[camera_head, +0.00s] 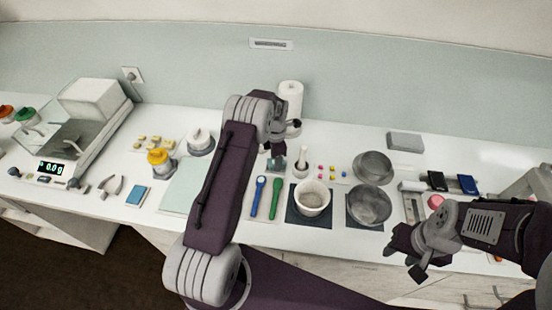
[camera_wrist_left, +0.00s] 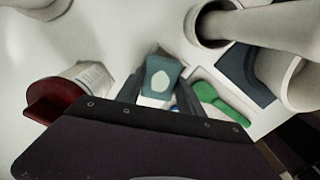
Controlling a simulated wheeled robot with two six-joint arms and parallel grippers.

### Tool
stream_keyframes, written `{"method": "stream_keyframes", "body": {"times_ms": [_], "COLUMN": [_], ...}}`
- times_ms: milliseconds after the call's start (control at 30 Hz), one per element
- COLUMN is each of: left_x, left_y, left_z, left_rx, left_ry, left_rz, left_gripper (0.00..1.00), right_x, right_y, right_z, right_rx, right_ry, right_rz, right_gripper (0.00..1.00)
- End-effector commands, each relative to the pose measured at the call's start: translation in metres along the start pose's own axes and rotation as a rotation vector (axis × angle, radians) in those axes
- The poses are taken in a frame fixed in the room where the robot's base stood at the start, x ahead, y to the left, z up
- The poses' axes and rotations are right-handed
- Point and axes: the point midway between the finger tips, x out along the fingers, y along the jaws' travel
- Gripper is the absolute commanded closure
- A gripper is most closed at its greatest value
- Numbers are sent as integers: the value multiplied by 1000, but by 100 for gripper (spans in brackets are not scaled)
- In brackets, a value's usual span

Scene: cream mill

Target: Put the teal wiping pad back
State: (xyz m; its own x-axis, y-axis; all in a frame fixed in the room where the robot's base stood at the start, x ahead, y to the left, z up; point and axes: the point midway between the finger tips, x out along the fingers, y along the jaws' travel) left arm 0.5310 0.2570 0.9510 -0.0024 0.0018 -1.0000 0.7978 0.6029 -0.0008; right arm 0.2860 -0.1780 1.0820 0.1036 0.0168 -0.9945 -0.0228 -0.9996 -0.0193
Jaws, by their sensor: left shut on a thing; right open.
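My left gripper (camera_head: 276,158) is over the back middle of the counter and is shut on a small teal piece, apparently the teal wiping pad. In the left wrist view the teal pad (camera_wrist_left: 160,76), with a pale patch on its face, sits between the dark fingers (camera_wrist_left: 154,92). In the head view it is small and partly hidden by the gripper. My right gripper (camera_head: 408,256) is open and empty in front of the counter's right part. A pale green mat (camera_head: 180,197) lies left of my left arm, which hides part of it.
Blue and green spoons (camera_head: 274,197) lie on a pale tray below the left gripper. A mortar (camera_head: 312,196), metal bowls (camera_head: 372,167) and a white roll (camera_head: 290,94) stand nearby. A scale (camera_head: 52,168) and small blue pad (camera_head: 137,195) are at left.

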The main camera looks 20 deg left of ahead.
Motion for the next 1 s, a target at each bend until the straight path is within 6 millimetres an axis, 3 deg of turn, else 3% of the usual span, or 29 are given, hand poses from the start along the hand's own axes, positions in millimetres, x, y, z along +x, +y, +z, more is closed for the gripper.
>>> {"method": "stream_keyframes", "body": {"times_ms": [333, 367, 433, 700, 833, 1000], "left_x": [6, 5, 4, 4, -6, -48], "left_y": [0, 0, 0, 0, 1, 2], "left_z": [0, 0, 0, 0, 1, 1], "left_rx": [0, 0, 0, 0, 0, 0], "left_ry": [0, 0, 0, 0, -2, -4], "left_rz": [1, 1, 1, 1, 4, 8], "left_gripper": [94, 50, 34, 34, 34, 34], "right_x": [5, 4, 4, 3, 3, 15], "right_y": [0, 0, 0, 0, 0, 0], "right_z": [1, 0, 0, 0, 0, 2], "right_rx": [0, 0, 0, 0, 0, 0], "right_ry": [0, 0, 0, 0, 0, 0], "right_rz": [0, 0, 0, 0, 0, 0], "right_gripper": [58, 58, 58, 58, 58, 58]}}
